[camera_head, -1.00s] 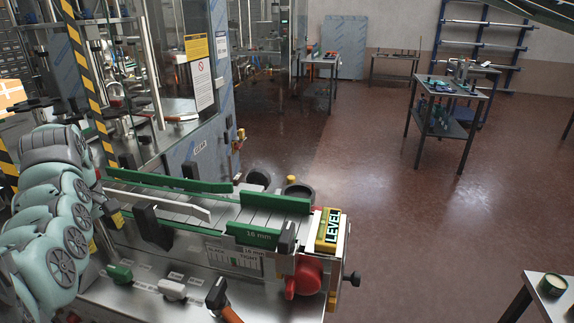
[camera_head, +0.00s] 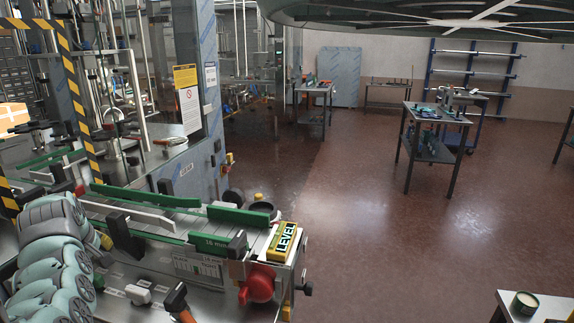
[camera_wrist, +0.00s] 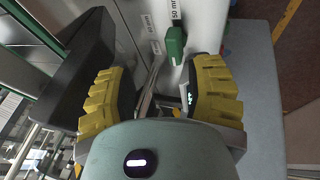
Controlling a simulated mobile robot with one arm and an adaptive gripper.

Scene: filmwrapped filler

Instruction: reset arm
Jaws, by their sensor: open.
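My gripper (camera_wrist: 160,98) shows in the wrist view with its two yellow ribbed fingers apart and nothing visible between them. A green knob (camera_wrist: 175,43) on the machine panel lies just beyond the fingers, beside labels reading 50 mm and 60 mm. In the head view my pale green arm links stand at the lower left, and the gripper's fingers are not clearly visible there.
The machine's conveyor (camera_head: 150,215) has green guide rails, a yellow LEVEL box (camera_head: 284,241) and a red knob (camera_head: 260,283). A striped post (camera_head: 75,95) stands at left. A workbench (camera_head: 432,150) stands far right, a small table (camera_head: 540,302) lower right. Open floor lies between.

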